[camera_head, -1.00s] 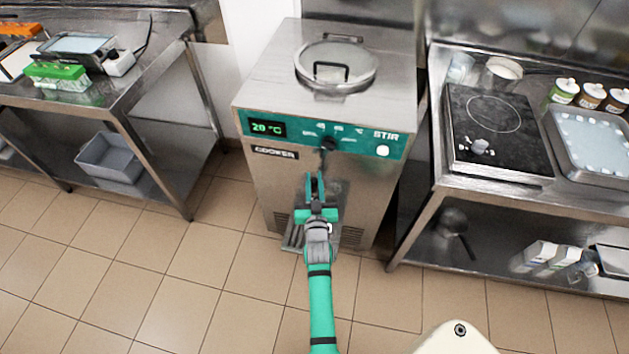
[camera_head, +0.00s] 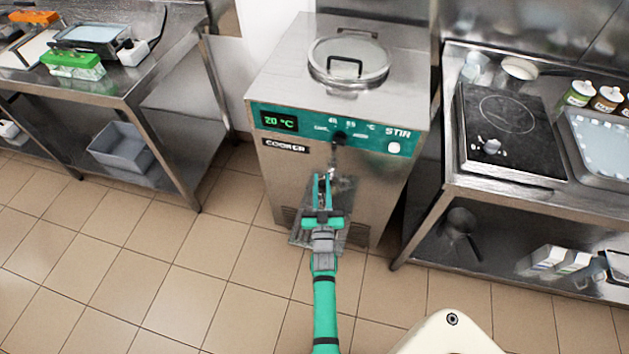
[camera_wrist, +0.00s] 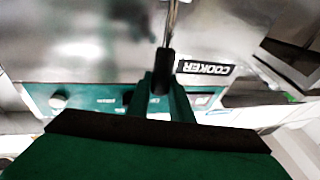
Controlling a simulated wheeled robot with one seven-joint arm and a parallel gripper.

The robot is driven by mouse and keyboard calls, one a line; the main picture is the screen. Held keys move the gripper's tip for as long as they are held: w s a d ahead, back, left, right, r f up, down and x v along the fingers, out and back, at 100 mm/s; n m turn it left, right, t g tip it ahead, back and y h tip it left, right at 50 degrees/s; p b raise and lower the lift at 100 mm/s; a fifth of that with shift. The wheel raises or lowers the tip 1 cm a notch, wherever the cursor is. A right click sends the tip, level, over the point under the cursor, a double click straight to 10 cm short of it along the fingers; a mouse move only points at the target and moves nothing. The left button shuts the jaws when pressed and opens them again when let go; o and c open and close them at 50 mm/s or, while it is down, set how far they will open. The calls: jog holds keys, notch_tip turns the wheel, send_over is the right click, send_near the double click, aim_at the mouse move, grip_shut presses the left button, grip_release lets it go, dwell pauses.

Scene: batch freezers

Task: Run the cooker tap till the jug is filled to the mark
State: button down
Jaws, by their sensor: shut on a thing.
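The steel cooker (camera_head: 290,165) stands ahead with a green panel reading 20 °C. My gripper (camera_head: 322,180) is at its front, below the panel. In the wrist view, my gripper's fingers (camera_wrist: 165,90) are shut on the black grip of the tap lever (camera_wrist: 165,65), whose metal rod runs up out of the picture. The tap's spout is mostly hidden behind the gripper in the head view. A steel drip shelf (camera_head: 300,236) shows low on the cooker's front, partly behind my arm. I cannot make out the jug, its mark or any flow.
A steel table (camera_head: 150,95) stands at the left, with a grey bin (camera_head: 122,150) on its lower shelf. At the right, a counter (camera_head: 450,165) bears a black hotplate (camera_head: 515,150), bottles and a tray (camera_head: 600,140). The tiled floor between is clear.

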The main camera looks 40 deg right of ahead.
jog(key=shift+a, duration=0.15)
jog(key=c, duration=1.6)
grip_release()
jog(key=v, duration=1)
jog(key=shift+s+a+f, duration=0.2)
jog(key=shift+s, duration=0.05)
